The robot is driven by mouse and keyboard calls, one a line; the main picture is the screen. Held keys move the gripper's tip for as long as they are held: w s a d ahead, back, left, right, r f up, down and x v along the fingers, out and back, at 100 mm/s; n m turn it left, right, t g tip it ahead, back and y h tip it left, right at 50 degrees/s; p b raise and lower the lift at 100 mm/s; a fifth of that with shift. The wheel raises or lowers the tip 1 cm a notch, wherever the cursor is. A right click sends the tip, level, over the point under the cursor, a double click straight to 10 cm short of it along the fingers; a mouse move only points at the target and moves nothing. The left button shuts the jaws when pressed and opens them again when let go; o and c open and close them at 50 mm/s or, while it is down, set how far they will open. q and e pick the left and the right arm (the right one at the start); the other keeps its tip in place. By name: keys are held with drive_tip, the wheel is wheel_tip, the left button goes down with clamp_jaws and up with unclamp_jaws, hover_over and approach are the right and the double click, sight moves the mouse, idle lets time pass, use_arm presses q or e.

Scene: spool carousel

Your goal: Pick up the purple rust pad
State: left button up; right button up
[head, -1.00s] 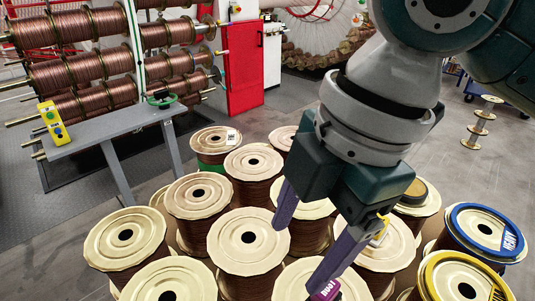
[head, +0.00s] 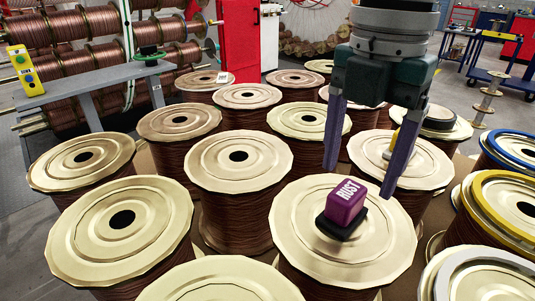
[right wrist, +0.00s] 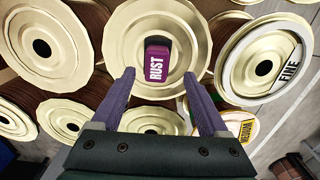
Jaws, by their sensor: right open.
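The purple rust pad (head: 345,201) has white "RUST" lettering and a dark base. It lies on the pale top of a copper wire spool (head: 300,240) at the front centre-right. It also shows in the right wrist view (right wrist: 157,65), on the spool top beyond the fingertips. My right gripper (head: 361,182) is open and empty, with its purple fingers pointing down. In the right wrist view its fingertips (right wrist: 160,74) stand wide apart, one to each side of the pad's line. The pad is apart from the fingers. My left gripper is not in view.
Several copper spools with pale flanges crowd around, such as one at the left (head: 120,222). Spools with a yellow rim (head: 470,205) and a blue rim (head: 487,143) stand at the right. A grey bench (head: 110,82) and red cabinet (head: 234,40) are behind.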

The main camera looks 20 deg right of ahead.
sight(349, 190)
wheel_tip(349, 190, down, 5)
drive_tip(key=shift+w+a+f+b, duration=0.1)
drive_tip(key=shift+w+f+b, duration=0.05)
drive_tip(key=shift+b, duration=0.55)
drive_tip(key=shift+c, duration=0.3)
clamp_jaws()
